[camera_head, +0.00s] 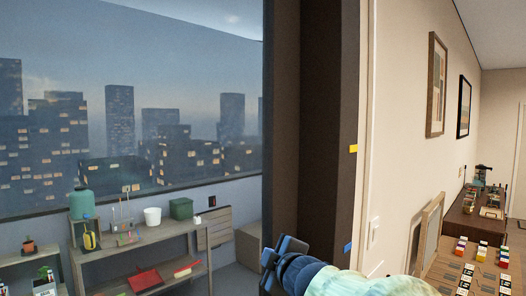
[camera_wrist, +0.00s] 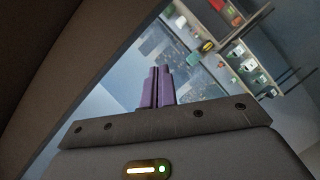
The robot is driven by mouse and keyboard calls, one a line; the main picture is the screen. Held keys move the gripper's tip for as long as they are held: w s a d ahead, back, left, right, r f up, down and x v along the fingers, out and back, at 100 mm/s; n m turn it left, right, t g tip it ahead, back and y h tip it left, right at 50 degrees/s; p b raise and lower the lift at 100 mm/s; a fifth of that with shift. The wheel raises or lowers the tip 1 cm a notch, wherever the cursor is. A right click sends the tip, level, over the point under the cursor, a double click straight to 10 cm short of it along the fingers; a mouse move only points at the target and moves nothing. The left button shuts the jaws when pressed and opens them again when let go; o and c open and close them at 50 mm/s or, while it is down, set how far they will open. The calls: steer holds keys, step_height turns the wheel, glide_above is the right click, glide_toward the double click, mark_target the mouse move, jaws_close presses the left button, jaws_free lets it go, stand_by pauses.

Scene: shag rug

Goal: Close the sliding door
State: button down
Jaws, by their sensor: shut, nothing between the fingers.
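A tall dark brown upright panel (camera_head: 328,130), which looks like the sliding door's edge or its frame, stands in the middle of the head view. I cannot tell which part slides. To its left the doorway is open onto a room with a shelf. My gripper (camera_head: 284,252) is low in front of the panel's left side in the head view. In the wrist view its two purple fingers (camera_wrist: 158,88) are together with nothing between them. A dark brown surface (camera_wrist: 60,60) fills the left of the wrist view, beside the fingers. Contact with it cannot be made out.
A wooden shelf (camera_head: 150,228) with pots, a green box (camera_head: 181,208) and a red dustpan (camera_head: 145,279) stands beyond the opening, under a wide window.

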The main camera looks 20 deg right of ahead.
step_height(320, 180, up, 21)
steer(key=s+d+n+t+y+p, duration=0.2)
steer(key=n+p, duration=0.5)
steer(key=n, duration=0.1)
steer(key=shift+f+t+y, duration=0.2)
steer(key=shift+t+y, duration=0.2)
steer(key=shift+s, duration=0.1)
steer(key=p, duration=0.4)
glide_toward(266, 156)
steer(key=w+a, duration=0.4)
steer(key=w, duration=0.1)
steer(key=shift+w+a+r, duration=0.15)
steer(key=shift+w+a, duration=0.05)
steer(key=shift+a, duration=0.15)
steer(key=d+p, duration=0.1)
steer(key=w+d+p, duration=0.1)
steer(key=d, duration=0.1)
steer(key=shift+d, duration=0.4)
steer(key=shift+d, duration=0.1)
steer(key=shift+w+d, duration=0.1)
